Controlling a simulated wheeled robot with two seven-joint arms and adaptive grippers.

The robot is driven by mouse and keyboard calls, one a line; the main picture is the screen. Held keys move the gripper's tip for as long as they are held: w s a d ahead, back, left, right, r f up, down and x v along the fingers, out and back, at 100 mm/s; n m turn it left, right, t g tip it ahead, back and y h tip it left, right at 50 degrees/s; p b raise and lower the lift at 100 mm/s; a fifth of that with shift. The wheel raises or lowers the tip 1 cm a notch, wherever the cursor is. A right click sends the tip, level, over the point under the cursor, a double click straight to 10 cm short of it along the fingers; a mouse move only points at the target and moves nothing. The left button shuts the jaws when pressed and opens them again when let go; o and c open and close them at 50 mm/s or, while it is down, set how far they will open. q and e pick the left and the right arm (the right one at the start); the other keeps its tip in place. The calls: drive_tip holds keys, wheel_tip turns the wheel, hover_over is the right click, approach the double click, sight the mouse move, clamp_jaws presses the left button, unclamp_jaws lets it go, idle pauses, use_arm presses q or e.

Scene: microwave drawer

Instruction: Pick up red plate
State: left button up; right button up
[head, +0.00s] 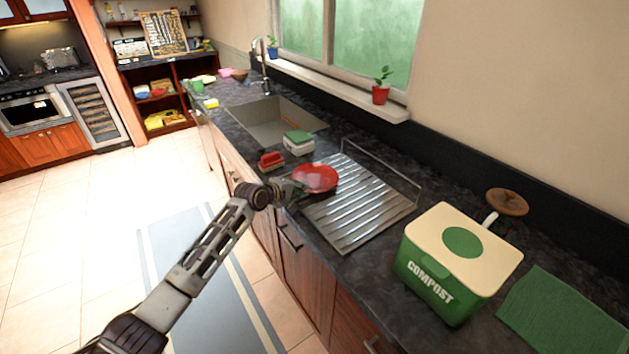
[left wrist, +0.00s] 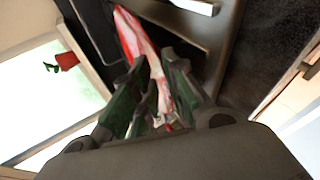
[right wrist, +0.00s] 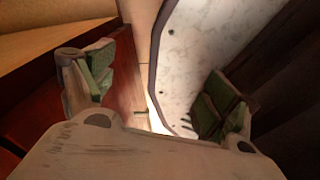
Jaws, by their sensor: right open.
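The red plate (head: 318,178) is at the left end of the metal drying rack (head: 358,205), beside the sink. My left gripper (head: 297,186) is at the plate's near left edge. In the left wrist view the plate (left wrist: 134,34) shows nearly edge-on, passing between the close fingers of the left gripper (left wrist: 154,62), which look shut on its rim. Whether the plate still touches the rack cannot be told. My right gripper (right wrist: 160,80) is open and empty in the right wrist view, and it is outside the head view.
A red item (head: 271,160) and a white box with a green top (head: 299,143) stand left of the plate, near the sink (head: 270,122). A compost bin (head: 450,275) and a green cloth (head: 560,315) are at the right. A wire rail stands behind the rack.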

use_arm(q)
drive_tip(key=shift+w+d+f, duration=0.2)
drive_tip(key=shift+w, duration=0.1)
idle(0.4)
clamp_jaws()
drive_tip(key=shift+r, duration=0.25)
wheel_tip(320, 180, up, 10)
drive_tip(key=shift+f, duration=0.15)
idle(0.5)
